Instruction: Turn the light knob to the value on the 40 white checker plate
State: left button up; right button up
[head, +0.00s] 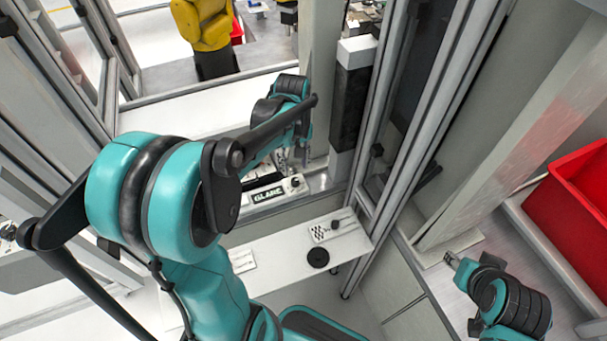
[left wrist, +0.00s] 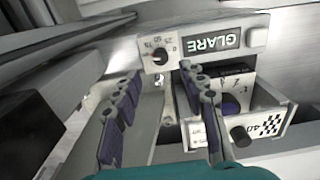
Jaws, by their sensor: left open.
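The light knob (left wrist: 160,56) is a small black dial on a white panel with numbers around it, left of a lit "GLARE" display (left wrist: 228,40). In the head view the display (head: 267,194) sits below my left gripper (head: 293,156). In the left wrist view my left gripper (left wrist: 160,76) is open and empty, its fingers apart on either side of the knob's line, short of the panel. The white checker plate (left wrist: 268,127) bears a black-and-white checker and "40", beside a black cylinder (left wrist: 240,136); it also shows in the head view (head: 322,232). My right gripper (head: 452,260) is at the lower right; its jaws are too small to judge.
A white shelf (head: 285,262) below the panel holds a black disc (head: 318,257). Metal frame posts (head: 400,130) rise on the right of the panel. A red bin (head: 575,200) stands far right. A yellow arm (head: 205,25) is beyond the frame.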

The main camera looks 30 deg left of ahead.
aim_at(295, 180)
pick_arm(q)
notch_tip(295, 180, down, 7)
jog(key=shift+r+b, duration=0.1)
jog(key=shift+b, duration=1.1)
grip_shut()
